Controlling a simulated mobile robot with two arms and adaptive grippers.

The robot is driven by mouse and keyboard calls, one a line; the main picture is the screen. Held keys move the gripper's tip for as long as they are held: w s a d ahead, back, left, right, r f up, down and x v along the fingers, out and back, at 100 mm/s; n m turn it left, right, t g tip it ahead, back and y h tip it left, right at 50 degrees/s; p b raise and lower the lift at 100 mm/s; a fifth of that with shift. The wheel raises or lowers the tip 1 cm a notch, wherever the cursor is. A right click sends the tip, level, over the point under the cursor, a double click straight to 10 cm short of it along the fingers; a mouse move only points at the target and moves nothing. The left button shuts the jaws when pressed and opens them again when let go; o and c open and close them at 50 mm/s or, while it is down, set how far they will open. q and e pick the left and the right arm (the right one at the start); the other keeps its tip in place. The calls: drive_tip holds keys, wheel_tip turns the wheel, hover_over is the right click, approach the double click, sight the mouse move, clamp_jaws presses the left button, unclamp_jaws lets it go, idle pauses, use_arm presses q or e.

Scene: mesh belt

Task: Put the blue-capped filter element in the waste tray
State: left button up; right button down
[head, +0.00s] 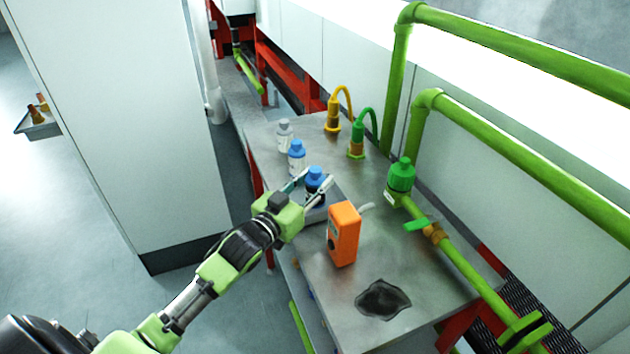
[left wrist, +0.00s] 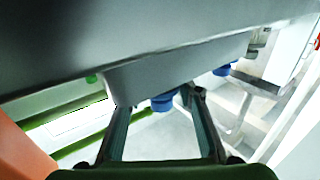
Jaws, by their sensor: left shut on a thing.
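A blue-capped element (head: 315,175) with a dark body is between the fingers of my left gripper (head: 312,188), which is shut on it. Its blue cap also shows in the left wrist view (left wrist: 163,101), between the fingers (left wrist: 160,112). A shallow grey tray (head: 345,203) lies behind and under the gripper on the metal table; the arm and the element hide part of it. I cannot tell whether the element touches the tray. Another blue-capped bottle (head: 297,160) stands just behind, apart from the gripper. My right gripper is not in view.
A grey-capped bottle (head: 284,136) stands farther back. An orange box (head: 343,235) stands upright close in front of the gripper. Yellow (head: 333,118) and green (head: 357,140) hose fittings and green pipes line the right side. A dark patch (head: 382,299) marks the table's near part.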

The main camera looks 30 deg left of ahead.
use_arm(q)
drive_tip(key=shift+f, duration=0.1)
drive_tip(key=o, duration=1.1)
drive_tip(key=shift+c, duration=0.2)
drive_tip(key=shift+o, duration=0.5)
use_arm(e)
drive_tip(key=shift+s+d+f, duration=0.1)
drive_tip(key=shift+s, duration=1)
use_arm(q)
drive_tip(key=shift+r, duration=0.2)
drive_tip(key=shift+s+f, duration=0.2)
drive_tip(key=shift+s, duration=0.15)
drive_tip(key=s, duration=0.3)
drive_tip(key=s+a, duration=0.1)
drive_tip(key=s, duration=0.2)
drive_tip(key=s+b, duration=0.1)
drive_tip(key=s, duration=0.2)
drive_tip(key=shift+s+a, duration=0.25)
drive_tip(key=shift+s, duration=0.15)
drive_tip(key=shift+s+a+r, duration=0.1)
drive_tip(key=shift+s+r, duration=0.05)
drive_tip(key=shift+s, duration=0.55)
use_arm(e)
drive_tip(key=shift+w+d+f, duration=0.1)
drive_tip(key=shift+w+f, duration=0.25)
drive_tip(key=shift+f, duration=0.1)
